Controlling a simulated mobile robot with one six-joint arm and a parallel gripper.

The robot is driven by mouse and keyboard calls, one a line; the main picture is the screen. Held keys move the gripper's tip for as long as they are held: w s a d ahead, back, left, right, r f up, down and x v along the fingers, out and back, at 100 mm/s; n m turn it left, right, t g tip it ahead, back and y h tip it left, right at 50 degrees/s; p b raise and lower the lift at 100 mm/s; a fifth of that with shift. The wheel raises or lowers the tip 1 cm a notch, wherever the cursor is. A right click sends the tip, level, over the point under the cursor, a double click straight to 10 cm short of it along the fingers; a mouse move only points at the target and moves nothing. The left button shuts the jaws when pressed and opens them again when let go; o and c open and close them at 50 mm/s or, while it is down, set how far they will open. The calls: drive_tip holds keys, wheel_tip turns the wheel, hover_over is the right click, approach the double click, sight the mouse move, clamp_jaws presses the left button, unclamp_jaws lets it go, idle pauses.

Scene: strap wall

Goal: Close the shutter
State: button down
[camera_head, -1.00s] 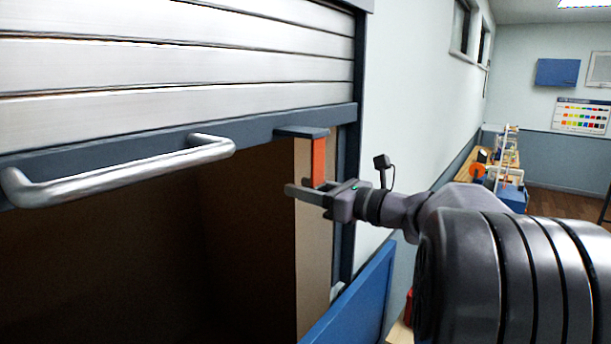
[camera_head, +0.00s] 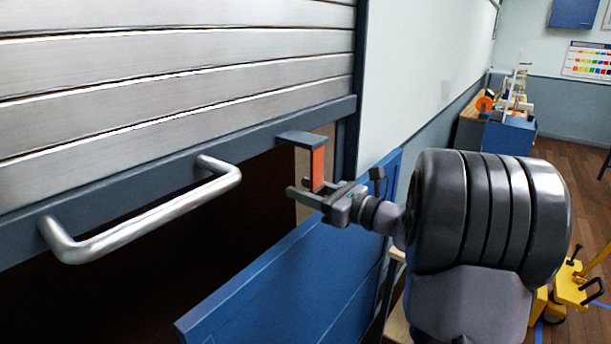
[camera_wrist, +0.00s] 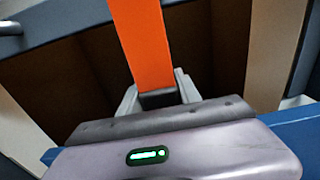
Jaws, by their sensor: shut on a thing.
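The shutter (camera_head: 180,85) has pale metal slats and a dark blue-grey bottom bar, and it is partly down over a dark opening. A silver handle (camera_head: 150,222) is fixed to the bar. An orange strap (camera_head: 318,164) hangs from a bracket at the right end of the bar; it also shows in the wrist view (camera_wrist: 142,40). My gripper (camera_head: 305,194) is shut on the strap's lower end, below the bracket. In the wrist view, the strap runs down between my fingers to a dark end piece.
A blue panel (camera_head: 300,285) stands low in front of the opening, below my gripper. A side post (camera_head: 348,140) borders the opening on the right. A workbench with items (camera_head: 500,120) stands at the back right. A yellow wheeled item (camera_head: 570,290) is on the floor at right.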

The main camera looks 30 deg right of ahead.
wheel_tip(320, 180, down, 10)
drive_tip(key=b, duration=0.4)
drive_tip(key=shift+r+b, duration=0.15)
drive_tip(key=shift+b, duration=0.2)
drive_tip(key=c, duration=0.8)
unclamp_jaws()
drive_tip(key=shift+r, duration=0.1)
drive_tip(key=shift+c, duration=0.2)
drive_tip(key=shift+s, duration=0.1)
drive_tip(key=p+v, duration=0.2)
drive_tip(key=v, duration=1.5)
drive_tip(key=shift+s+p, duration=0.15)
drive_tip(key=shift+p, duration=0.2)
drive_tip(key=shift+d, duration=0.1)
